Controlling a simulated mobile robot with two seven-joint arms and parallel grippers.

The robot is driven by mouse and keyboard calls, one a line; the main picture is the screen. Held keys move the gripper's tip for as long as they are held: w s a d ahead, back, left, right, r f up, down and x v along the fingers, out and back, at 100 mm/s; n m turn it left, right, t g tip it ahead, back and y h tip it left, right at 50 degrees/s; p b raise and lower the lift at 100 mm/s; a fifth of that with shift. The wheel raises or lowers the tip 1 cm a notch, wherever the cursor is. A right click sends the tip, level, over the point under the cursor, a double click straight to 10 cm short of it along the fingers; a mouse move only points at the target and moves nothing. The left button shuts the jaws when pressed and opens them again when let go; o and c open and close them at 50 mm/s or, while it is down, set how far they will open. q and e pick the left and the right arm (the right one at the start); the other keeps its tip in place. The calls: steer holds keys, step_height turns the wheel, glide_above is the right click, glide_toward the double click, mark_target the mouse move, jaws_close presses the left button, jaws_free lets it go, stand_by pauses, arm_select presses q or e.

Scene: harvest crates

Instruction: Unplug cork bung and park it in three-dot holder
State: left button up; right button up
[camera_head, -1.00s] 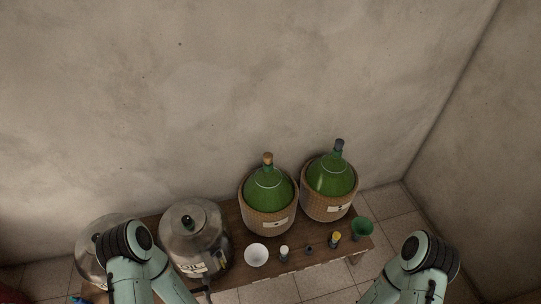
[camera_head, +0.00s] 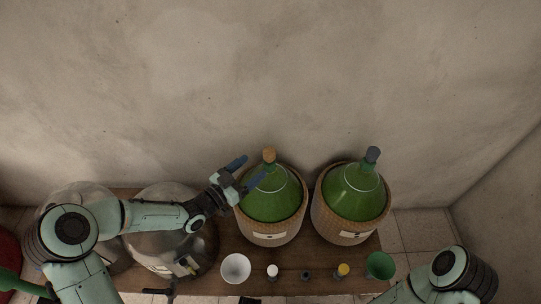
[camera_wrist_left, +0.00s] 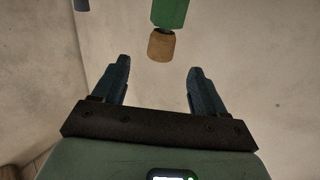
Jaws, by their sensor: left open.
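The cork bung (camera_head: 269,155) sits in the neck of the left green demijohn (camera_head: 268,203), which stands in a wicker basket. My left gripper (camera_head: 255,167) is open and empty, just left of the bung. In the left wrist view the bung (camera_wrist_left: 161,46) shows on the green neck (camera_wrist_left: 170,13), just beyond the gap between the open fingers (camera_wrist_left: 159,66), not touching them. Small dark holder-like pieces stand along the bench front, one of them empty-looking (camera_head: 306,275). Their dots are too small to tell. My right gripper is out of view.
A second green demijohn (camera_head: 354,190) with a grey bung (camera_head: 372,154) stands to the right. A white bowl (camera_head: 235,267), a white-topped piece (camera_head: 272,271), a yellow-topped piece (camera_head: 343,269) and a green funnel (camera_head: 380,265) line the bench front. Metal vessels (camera_head: 165,246) stand left.

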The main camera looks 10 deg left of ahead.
mark_target(265, 156)
arm_select(q)
steer(key=x, duration=0.3)
steer(key=shift+w, duration=0.1)
steer(key=shift+r+b+x, duration=0.2)
steer(key=shift+b+x, duration=0.2)
steer(key=shift+x, duration=1)
steer(key=shift+r+b+x, duration=0.2)
steer(key=shift+b+x, duration=0.2)
steer(key=shift+x, duration=0.95)
steer(key=c, duration=1.1)
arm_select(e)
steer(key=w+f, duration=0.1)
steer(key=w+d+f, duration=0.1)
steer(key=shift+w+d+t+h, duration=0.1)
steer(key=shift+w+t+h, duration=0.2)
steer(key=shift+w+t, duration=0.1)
